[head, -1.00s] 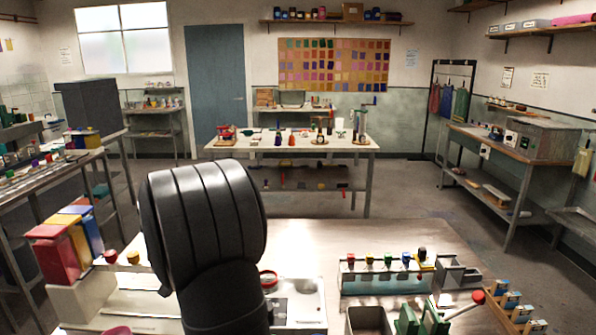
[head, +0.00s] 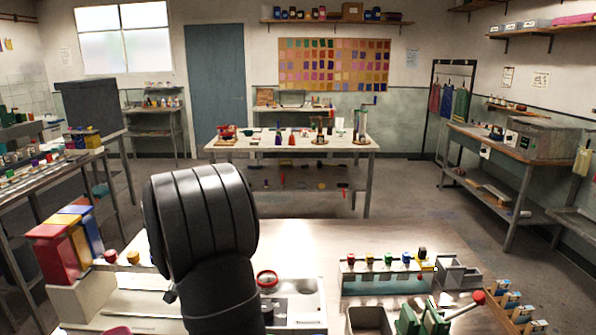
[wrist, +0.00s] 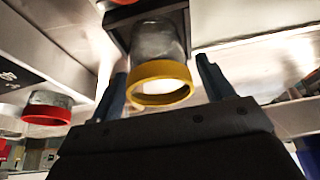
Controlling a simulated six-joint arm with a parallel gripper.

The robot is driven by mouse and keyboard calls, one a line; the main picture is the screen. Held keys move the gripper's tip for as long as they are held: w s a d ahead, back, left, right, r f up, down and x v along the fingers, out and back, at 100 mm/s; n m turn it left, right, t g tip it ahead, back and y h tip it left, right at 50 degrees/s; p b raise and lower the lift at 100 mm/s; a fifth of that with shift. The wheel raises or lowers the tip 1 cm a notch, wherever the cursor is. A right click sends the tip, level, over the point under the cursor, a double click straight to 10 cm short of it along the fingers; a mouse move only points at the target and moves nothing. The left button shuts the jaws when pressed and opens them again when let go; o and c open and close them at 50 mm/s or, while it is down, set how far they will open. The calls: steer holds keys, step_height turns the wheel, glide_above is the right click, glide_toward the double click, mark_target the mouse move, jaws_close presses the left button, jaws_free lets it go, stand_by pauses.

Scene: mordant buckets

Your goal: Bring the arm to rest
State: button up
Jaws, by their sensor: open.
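My gripper (wrist: 160,72) shows in the wrist view with its two dark fingers spread apart. It is open. A grey, clear-looking vessel with a yellow ring (wrist: 163,85) appears between the fingers in the picture; I cannot tell how far beyond them it is, and I see no finger closed on it. A similar vessel with a red ring (wrist: 48,108) is at the left. In the head view my black arm rises at the centre left and hides part of the bench; the gripper itself is hidden there.
Red, yellow and blue containers (head: 68,245) stand on the bench's left. A rack with several coloured knobs (head: 385,275), a grey bin (head: 368,318) and a red-ended handle (head: 478,297) are at the right. The bench's back middle (head: 310,235) is clear.

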step_height(320, 180, up, 4)
steer(key=shift+w+d, duration=0.1)
steer(key=shift+d, duration=0.05)
steer(key=s+d+r, duration=0.1)
steer(key=d+r, duration=0.6)
steer(key=d, duration=0.5)
steer(key=s+f+m+g+h, duration=0.2)
steer(key=s+m, duration=0.2)
steer(key=m, duration=0.5)
steer(key=s+a+f+m+g+h, duration=0.1)
steer(key=s+m, duration=0.3)
steer(key=m, duration=0.5)
steer(key=shift+a+f+g+h, duration=0.25)
steer(key=shift+f+g+h, duration=0.1)
steer(key=shift+g+h, duration=0.4)
